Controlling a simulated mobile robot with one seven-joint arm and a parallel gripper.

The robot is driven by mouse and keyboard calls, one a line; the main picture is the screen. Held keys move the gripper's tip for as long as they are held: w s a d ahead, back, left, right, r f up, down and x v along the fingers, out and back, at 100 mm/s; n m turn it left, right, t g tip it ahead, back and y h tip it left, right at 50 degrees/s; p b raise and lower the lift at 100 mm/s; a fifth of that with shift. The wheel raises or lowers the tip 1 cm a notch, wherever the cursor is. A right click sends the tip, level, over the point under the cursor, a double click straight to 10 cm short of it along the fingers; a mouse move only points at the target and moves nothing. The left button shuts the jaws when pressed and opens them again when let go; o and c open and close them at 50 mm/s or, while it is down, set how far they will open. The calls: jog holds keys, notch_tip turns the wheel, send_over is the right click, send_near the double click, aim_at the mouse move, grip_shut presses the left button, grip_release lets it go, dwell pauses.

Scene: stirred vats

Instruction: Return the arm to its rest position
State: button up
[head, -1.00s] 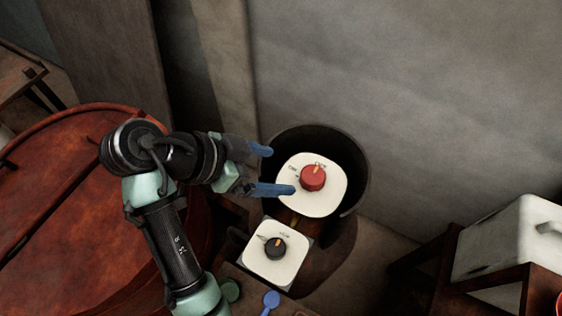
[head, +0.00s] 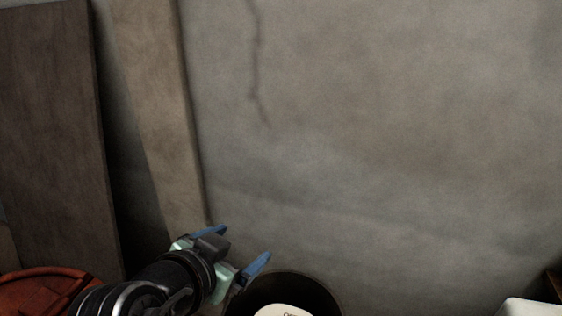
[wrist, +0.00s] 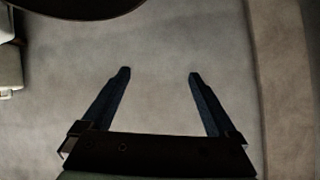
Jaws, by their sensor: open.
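My gripper (head: 240,246) is at the lower middle of the head view, with its two blue fingers spread apart and nothing between them. It is just left of and above the rim of a dark round vat (head: 328,290). In the wrist view my gripper (wrist: 157,75) is open and empty, facing a bare grey wall.
The grey wall (head: 380,120) fills most of the head view. A wooden post (head: 160,110) and a dark board (head: 50,140) stand at left. A reddish round lid (head: 40,288) is at lower left. A white container (head: 527,307) is at lower right.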

jog(key=w+d+r+n+t+y+b, duration=0.25)
jog(key=r+t, duration=0.35)
jog(key=r, duration=0.7)
jog(key=s+d+r+n+t+b, duration=0.1)
jog(key=s+d+r+n+t, duration=0.1)
jog(key=s+r+t, duration=0.3)
jog(key=s+d+r+n+t+y+b, duration=0.1)
jog(key=s+r+t, duration=0.4)
jog(key=r, duration=0.8)
jog(key=s+d+n, duration=0.1)
jog(key=s, duration=0.2)
jog(key=shift+s+d+r+b, duration=0.15)
jog(key=shift+s+d+b, duration=0.2)
jog(key=shift+s, duration=0.05)
